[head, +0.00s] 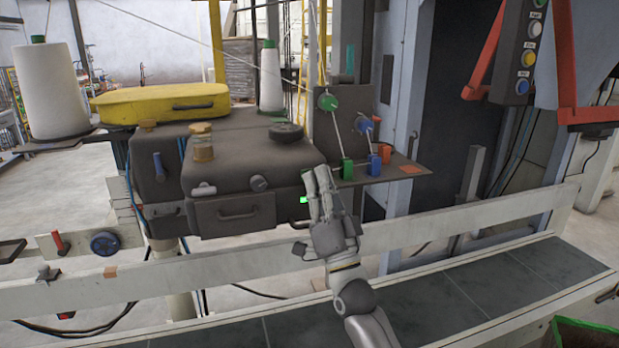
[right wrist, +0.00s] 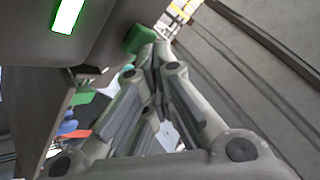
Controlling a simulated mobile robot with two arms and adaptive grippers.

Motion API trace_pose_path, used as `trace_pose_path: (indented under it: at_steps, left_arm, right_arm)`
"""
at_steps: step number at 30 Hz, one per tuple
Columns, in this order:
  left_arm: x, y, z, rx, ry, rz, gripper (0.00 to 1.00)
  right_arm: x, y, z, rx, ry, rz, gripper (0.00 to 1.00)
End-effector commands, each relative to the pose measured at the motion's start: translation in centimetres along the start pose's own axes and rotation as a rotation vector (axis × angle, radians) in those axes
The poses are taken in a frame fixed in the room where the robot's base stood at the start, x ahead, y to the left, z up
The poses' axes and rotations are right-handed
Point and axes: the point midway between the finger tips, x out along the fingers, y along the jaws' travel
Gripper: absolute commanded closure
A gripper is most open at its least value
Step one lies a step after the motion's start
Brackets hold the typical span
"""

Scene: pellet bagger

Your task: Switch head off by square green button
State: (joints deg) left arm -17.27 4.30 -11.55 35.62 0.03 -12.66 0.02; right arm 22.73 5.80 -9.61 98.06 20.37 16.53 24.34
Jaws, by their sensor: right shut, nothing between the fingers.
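The grey sewing head (head: 240,160) sits left of centre in the head view. A bright green lit rectangle (head: 304,199) shows at its lower right edge, and it also shows in the right wrist view (right wrist: 68,15). A darker green block-shaped button (right wrist: 138,40) sticks out from the grey housing in the right wrist view; in the head view my gripper seems to hide it. My right gripper (head: 322,180) is shut and empty. Its fingertips (right wrist: 154,50) are right beside the dark green button; I cannot tell whether they touch it. My left gripper is not in view.
A shelf with green (head: 347,169), blue and orange blocks and thread guides stands just right of my gripper. A pale rail (head: 480,215) and dark conveyor belt (head: 500,280) run below. A control box (head: 526,45) hangs at upper right.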

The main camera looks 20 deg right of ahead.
Motion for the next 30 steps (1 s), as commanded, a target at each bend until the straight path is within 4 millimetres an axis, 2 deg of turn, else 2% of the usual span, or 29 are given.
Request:
trace_pose_path:
  at_steps: [30]
  left_arm:
    - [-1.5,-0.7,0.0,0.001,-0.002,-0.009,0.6]
  right_arm:
    - [-1.9,-1.5,-1.4,0.0,-0.001,0.001,1.0]
